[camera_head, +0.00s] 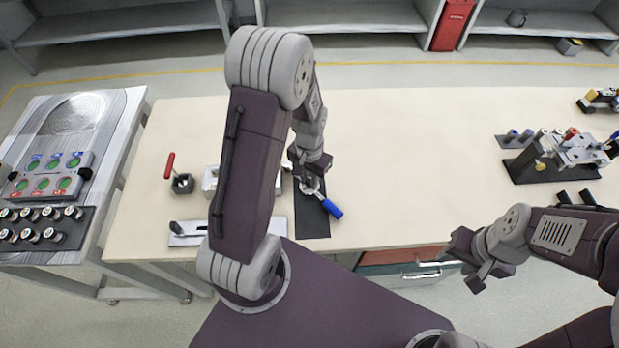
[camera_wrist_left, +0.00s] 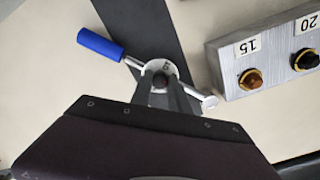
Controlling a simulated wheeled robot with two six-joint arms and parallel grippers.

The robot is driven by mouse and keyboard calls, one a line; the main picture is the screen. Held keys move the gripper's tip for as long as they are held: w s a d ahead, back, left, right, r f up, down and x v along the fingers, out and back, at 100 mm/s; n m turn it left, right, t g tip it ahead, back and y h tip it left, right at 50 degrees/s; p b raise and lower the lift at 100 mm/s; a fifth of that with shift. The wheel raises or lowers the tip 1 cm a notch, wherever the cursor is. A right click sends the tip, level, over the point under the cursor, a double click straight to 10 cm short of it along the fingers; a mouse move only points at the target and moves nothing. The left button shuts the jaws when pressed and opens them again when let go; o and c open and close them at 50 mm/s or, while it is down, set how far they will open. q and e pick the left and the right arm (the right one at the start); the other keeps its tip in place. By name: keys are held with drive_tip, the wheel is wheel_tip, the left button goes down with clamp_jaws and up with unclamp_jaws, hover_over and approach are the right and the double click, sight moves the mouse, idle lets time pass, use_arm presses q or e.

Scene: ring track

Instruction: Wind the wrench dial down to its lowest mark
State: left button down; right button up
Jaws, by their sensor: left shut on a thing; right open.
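A torque wrench with a blue handle (camera_head: 333,209) lies on a dark mat (camera_head: 311,226). Its round dial shows a pale face (camera_wrist_left: 157,66) with one dark numeral that I cannot read surely. The blue handle (camera_wrist_left: 100,44) points to the upper left in the left wrist view. My left gripper (camera_head: 309,184) is over the wrench head, its fingers (camera_wrist_left: 162,84) shut on the dark knob (camera_wrist_left: 160,81) at the dial's middle. The fingers and wrist hide part of the dial. My right gripper (camera_head: 468,262) is open and empty, off the table's front edge.
A grey block (camera_wrist_left: 268,55) with labels 15 and 20 stands beside the wrench. A red-handled tool in a dark holder (camera_head: 182,184) and a metal plate (camera_head: 187,233) are to the left. A fixture (camera_head: 560,156) stands at the right; the middle of the table (camera_head: 420,160) is clear.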

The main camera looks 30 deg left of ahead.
use_arm(q)
drive_tip(key=shift+n, duration=0.6)
idle(1.1)
drive_tip(key=c, duration=1.2)
unclamp_jaws()
drive_tip(key=shift+c, duration=0.2)
wheel_tip(320, 180, up, 9)
drive_tip(key=p, duration=0.1)
